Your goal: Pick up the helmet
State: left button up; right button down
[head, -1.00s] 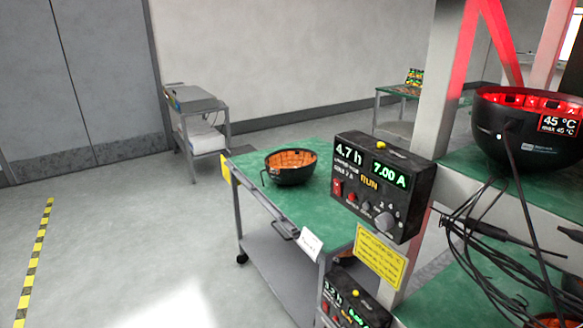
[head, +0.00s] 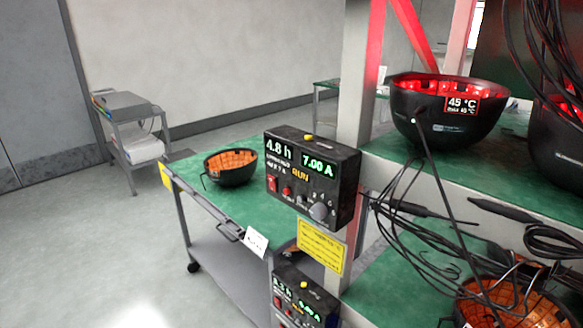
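Several upturned dark helmets with bowl-like shells are in the head view. One helmet (head: 231,173) with an orange gridded inside rests on the green top of a cart (head: 190,180), left of centre. Another helmet (head: 445,135), lit red inside, sits on the rack's upper green shelf; its label reads 45 °C and a cable runs down from it. A third helmet (head: 517,312), orange inside, is partly cut off on the lower shelf. A further red-lit one (head: 560,135) is cut off at the right edge. Neither of my grippers is in view.
A power supply box (head: 313,177) reading 4.8 h and 7.00 A is fixed on the rack post (head: 357,80), with a second box (head: 303,298) below. Loose black cables hang before the shelves. A small grey cart (head: 130,130) stands by the wall. The floor at left is clear.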

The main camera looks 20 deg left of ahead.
aim_at(228, 166)
jog(key=j+z, duration=0.15)
jog(key=z, duration=0.25)
jog(key=j+z, duration=0.2)
jog(key=z, duration=0.2)
jog(key=j+z, duration=0.2)
jog(key=z, duration=0.2)
jog(key=j+z, duration=0.35)
jog(key=k+j+z, duration=0.15)
jog(key=j+z, duration=0.2)
jog(key=k+j+z, duration=0.25)
jog(key=j, duration=0.2)
jog(key=k+j+z, duration=0.25)
jog(key=j, duration=0.2)
jog(key=k+j+z, duration=0.2)
jog(key=k+j, duration=0.35)
jog(key=j, duration=0.15)
jog(key=k+j, duration=0.95)
jog(key=j, duration=0.15)
